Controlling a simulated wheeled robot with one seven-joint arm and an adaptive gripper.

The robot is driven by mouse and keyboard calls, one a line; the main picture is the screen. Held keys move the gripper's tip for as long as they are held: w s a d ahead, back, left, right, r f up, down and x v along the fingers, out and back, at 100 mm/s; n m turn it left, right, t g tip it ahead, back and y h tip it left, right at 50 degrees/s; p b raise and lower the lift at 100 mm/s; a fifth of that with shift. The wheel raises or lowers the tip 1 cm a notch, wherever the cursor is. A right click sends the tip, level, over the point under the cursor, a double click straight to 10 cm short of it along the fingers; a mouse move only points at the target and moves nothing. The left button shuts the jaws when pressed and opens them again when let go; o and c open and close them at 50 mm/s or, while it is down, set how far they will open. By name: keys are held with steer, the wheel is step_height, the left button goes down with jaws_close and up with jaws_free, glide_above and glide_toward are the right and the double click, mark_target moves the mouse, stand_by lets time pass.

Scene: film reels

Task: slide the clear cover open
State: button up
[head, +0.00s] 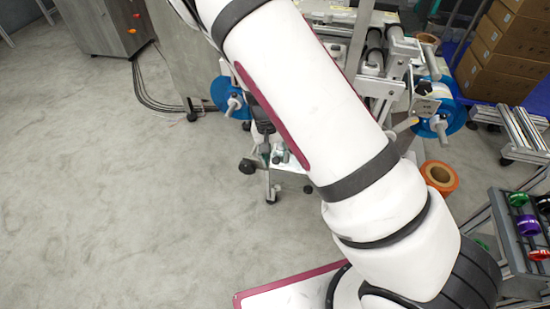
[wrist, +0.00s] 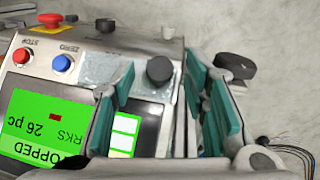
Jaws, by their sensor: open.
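In the wrist view, my gripper (wrist: 163,80) is open, with its two teal finger pads apart. Between and beyond the fingertips is a dark round knob (wrist: 160,70) at the panel's right edge; I cannot tell whether the fingers touch it. A clear, glassy patch (wrist: 98,68) lies on the metal panel left of the knob and may be the clear cover; the left finger hides part of it.
The control panel has a red button (wrist: 22,56), a blue button (wrist: 62,63) and a green screen (wrist: 45,125). A red mushroom button (wrist: 50,19) is above. In the head view, blue reels (head: 228,98), an orange roll (head: 440,177) and boxes (head: 510,40) stand around; left floor is clear.

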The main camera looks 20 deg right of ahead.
steer(key=shift+f, duration=0.25)
jaws_close()
steer(key=shift+w+d+r+p, duration=0.5)
steer(key=shift+w+r, duration=0.15)
steer(key=shift+r, duration=0.15)
steer(key=shift+w+d+r+p, duration=0.4)
steer(key=shift+w+r, duration=0.2)
steer(key=shift+r, duration=0.2)
steer(key=shift+a, duration=0.1)
jaws_free()
steer(key=shift+f, duration=0.1)
